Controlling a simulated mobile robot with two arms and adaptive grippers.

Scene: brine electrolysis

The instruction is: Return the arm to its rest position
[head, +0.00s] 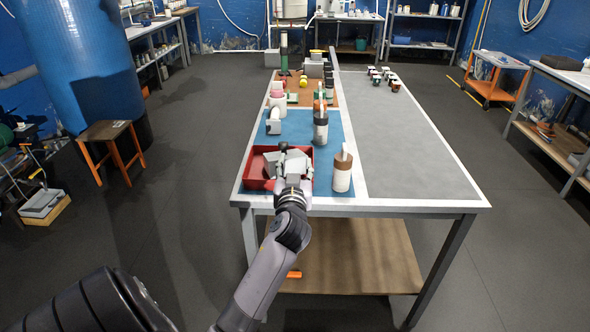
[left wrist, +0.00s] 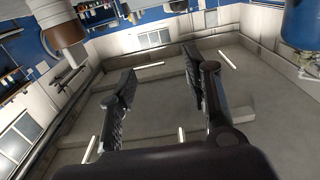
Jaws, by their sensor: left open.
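My left arm reaches up from the bottom of the head view to the near end of the long table (head: 410,150). My left gripper (head: 286,157) is over the red tray (head: 254,176), in front of its contents. In the left wrist view the two black fingers (left wrist: 160,92) stand wide apart with nothing between them. Grey pieces show around the gripper in the tray area; I cannot tell them apart well. My right gripper is not in view.
A white bottle with a brown top (head: 342,170) stands right of the tray and shows in the left wrist view (left wrist: 64,30). A dark-banded bottle (head: 320,126) and a white item (head: 273,122) stand behind on the blue mat (head: 297,125). The table's grey right half is mostly clear. A stool (head: 106,131) stands left.

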